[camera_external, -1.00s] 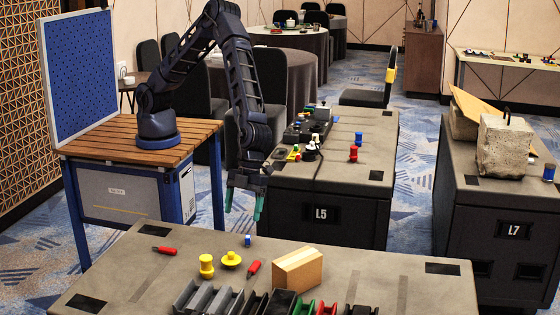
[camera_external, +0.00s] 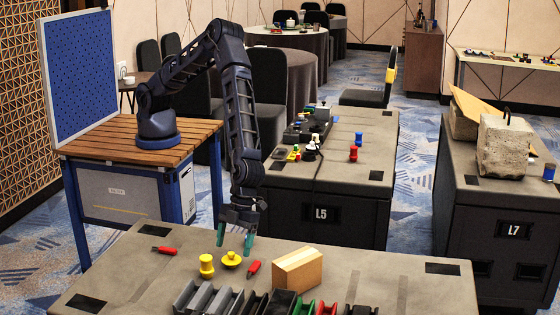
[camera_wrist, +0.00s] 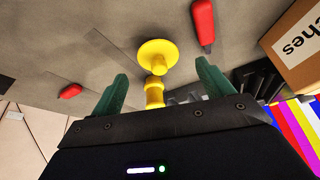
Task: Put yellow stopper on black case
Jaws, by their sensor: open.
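I cannot tell which is the stopper. Black cases (camera_external: 283,301) sit in the row of bins at the table's front edge; which one is meant is unclear.
A red-handled tool (camera_external: 253,268) lies right of the yellow pieces, another (camera_external: 164,250) at left. A cardboard box (camera_external: 298,269) stands to the right. Grey bins (camera_external: 205,301) are in front. The table's right side (camera_external: 400,275) is mostly clear.

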